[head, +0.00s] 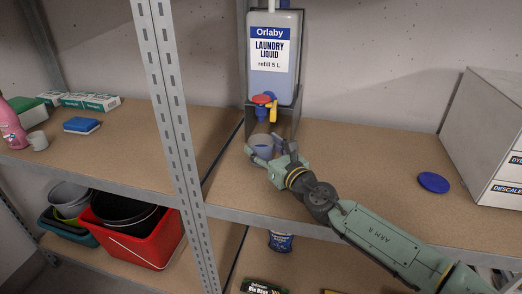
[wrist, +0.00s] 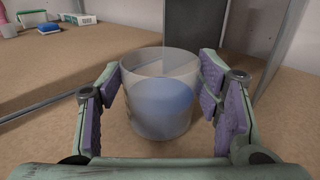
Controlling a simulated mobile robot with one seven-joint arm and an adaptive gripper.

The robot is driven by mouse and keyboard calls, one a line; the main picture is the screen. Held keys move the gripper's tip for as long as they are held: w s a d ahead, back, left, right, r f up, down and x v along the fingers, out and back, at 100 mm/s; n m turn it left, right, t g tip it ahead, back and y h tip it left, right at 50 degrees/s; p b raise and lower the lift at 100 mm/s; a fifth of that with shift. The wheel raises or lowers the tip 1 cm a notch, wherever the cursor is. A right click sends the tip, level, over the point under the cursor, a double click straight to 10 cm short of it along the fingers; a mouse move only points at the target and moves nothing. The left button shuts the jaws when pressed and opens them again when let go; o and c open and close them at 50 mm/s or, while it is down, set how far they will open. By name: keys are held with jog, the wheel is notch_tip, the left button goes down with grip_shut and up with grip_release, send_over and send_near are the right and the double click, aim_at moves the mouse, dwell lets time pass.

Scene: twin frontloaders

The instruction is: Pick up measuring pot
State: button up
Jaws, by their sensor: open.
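The measuring pot (wrist: 160,95) is a clear, see-through cup with blue showing in its lower part. In the wrist view it stands upright on the brown shelf between my two open fingers. My gripper (wrist: 163,92) is open, with purple pads on both sides of the pot; I cannot tell whether the right pads touch it. In the head view the pot (head: 263,146) is partly hidden behind my gripper (head: 268,152), below the laundry liquid dispenser (head: 271,60) with its red and yellow tap.
A grey metal post (head: 165,110) stands left of my gripper. A blue lid (head: 433,182) lies on the clear shelf to the right, near a grey drawer box (head: 490,130). A white cup (head: 38,141) and a sponge (head: 82,125) are on the left shelf.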

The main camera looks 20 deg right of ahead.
aim_at(255, 136)
jog(key=w, duration=0.1)
jog(key=w+p, duration=0.1)
jog(key=w, duration=0.1)
jog(key=w+a+r+p, duration=0.1)
jog(key=shift+w, duration=0.25)
jog(key=shift+w+f, duration=0.15)
jog(key=shift+w, duration=0.1)
jog(key=shift+c, duration=0.3)
jog(key=c, duration=0.9)
jog(key=shift+r, duration=0.2)
